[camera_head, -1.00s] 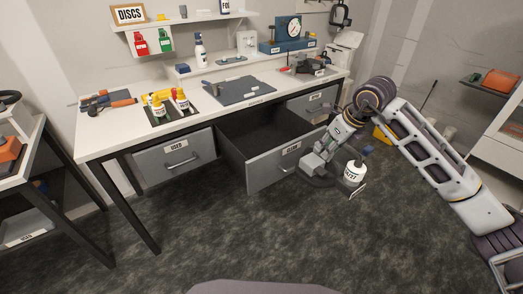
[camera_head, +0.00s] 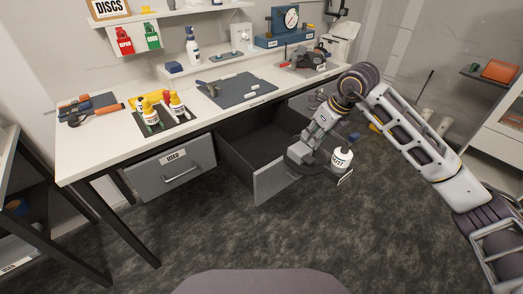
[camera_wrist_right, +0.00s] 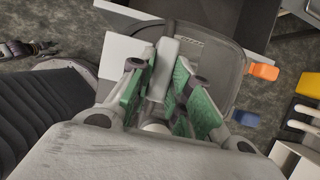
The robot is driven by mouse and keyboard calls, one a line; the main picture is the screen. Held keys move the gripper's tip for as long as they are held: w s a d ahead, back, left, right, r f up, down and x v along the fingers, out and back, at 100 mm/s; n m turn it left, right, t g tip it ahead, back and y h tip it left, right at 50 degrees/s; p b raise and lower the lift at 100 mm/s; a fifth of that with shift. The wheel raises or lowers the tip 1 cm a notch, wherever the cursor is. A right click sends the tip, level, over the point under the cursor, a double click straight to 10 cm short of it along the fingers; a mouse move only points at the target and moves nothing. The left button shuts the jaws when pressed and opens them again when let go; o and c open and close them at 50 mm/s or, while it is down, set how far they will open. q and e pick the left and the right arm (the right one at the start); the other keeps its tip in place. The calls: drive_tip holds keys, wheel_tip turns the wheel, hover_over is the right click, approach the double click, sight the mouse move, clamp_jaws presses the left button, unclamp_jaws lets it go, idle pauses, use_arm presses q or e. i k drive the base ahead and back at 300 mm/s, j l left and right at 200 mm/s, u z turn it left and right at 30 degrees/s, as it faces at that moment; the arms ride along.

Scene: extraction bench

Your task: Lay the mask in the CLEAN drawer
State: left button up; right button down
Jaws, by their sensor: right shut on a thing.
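My right gripper (camera_head: 305,152) is shut on the mask, a dark curved piece with a white labelled canister (camera_head: 342,159). In the right wrist view, the green-padded fingers (camera_wrist_right: 170,95) close on a grey part of it, and its dark see-through face (camera_wrist_right: 222,60) spreads beyond them. The mask appears held in the air, just right of the open middle drawer (camera_head: 270,184). That drawer's label is not readable now; gripper and arm cover part of its front. The shut left drawer (camera_head: 172,174) is labelled USED. My left gripper is not in view.
The bench top (camera_head: 100,150) carries bottles, a grey-blue mat (camera_head: 240,90) and tools. Another drawer (camera_head: 302,102) lies behind my right gripper. A shelf unit (camera_head: 500,130) stands at far right. The open drawer's visible inside looks empty; the floor in front is clear.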

sight(269, 162)
drive_tip(key=i+j, duration=0.75)
drive_tip(key=j, duration=0.1)
